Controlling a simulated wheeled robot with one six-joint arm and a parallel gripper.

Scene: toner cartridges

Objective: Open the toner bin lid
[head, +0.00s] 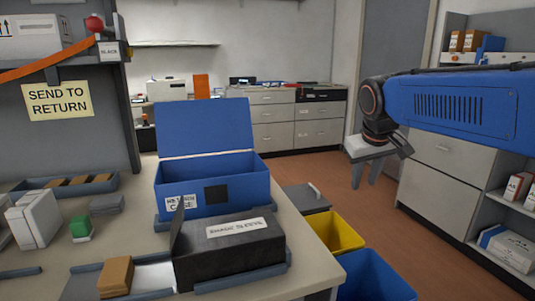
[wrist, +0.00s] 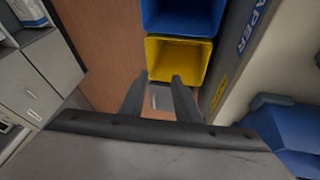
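A grey lid with a light bar handle (head: 305,196) covers a floor bin beside the table, behind the yellow bin. I take it for the toner bin; no label on it is readable. In the wrist view part of the grey lid (wrist: 161,97) shows between my fingers, beyond their tips. My gripper (head: 364,186) hangs fingers-down in the air, right of the lid and above it. In the wrist view its two fingers (wrist: 157,82) are apart with nothing between them, so it is open. The lid looks flat and shut.
A yellow bin (head: 335,232) and a blue bin (head: 374,278) stand open beside the lidded one. The table (head: 318,262) carries a blue open case (head: 212,185) and a black box (head: 226,255). Cabinets (head: 447,180) stand at right. Brown floor (head: 335,170) lies clear between.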

